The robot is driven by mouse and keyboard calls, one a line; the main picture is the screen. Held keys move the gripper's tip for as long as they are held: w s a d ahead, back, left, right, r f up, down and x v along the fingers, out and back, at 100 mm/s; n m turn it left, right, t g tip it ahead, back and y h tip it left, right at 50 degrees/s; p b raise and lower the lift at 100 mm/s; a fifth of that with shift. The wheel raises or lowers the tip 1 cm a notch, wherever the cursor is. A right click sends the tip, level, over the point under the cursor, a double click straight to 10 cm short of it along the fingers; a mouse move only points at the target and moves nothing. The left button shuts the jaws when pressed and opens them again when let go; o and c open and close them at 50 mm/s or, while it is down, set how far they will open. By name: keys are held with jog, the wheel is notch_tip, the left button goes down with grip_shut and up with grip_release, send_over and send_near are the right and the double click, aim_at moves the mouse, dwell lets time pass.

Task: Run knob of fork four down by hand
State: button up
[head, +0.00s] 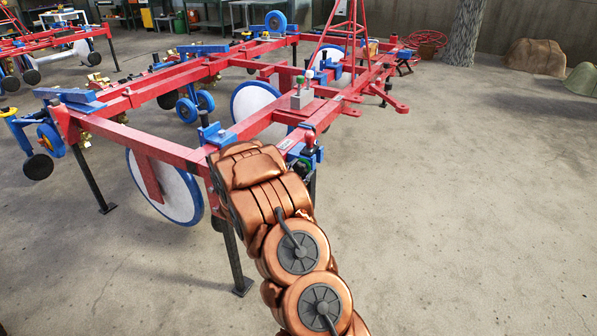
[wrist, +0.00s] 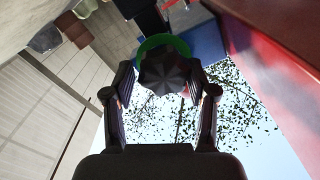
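In the wrist view a dark ribbed knob (wrist: 166,72) with a green ring (wrist: 150,45) around it sits between the fingertips of my gripper (wrist: 162,82). The two fingers stand on either side of the knob, very close to it; I cannot tell whether they press on it. A blue part (wrist: 205,38) is just beyond the knob. In the head view my arm reaches the near corner of the red frame and hides most of my gripper. A blue bracket (head: 308,152) shows there beside my wrist. No fork number is readable.
The red frame (head: 175,150) on dark legs carries blue-rimmed white discs (head: 165,187) and several blue brackets. A red beam (wrist: 285,95) runs close along the right of the wrist view. The concrete floor (head: 470,220) to the right is clear; rocks (head: 537,57) lie at the back right.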

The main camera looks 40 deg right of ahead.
jog(key=shift+o, duration=1.4)
jog(key=shift+w, duration=0.1)
jog(key=shift+a+r, duration=0.1)
jog(key=shift+a, duration=0.6)
jog(key=v, duration=1)
jog(key=shift+s+a, duration=0.3)
jog(key=shift+a, duration=0.05)
jog(key=v, duration=1.2)
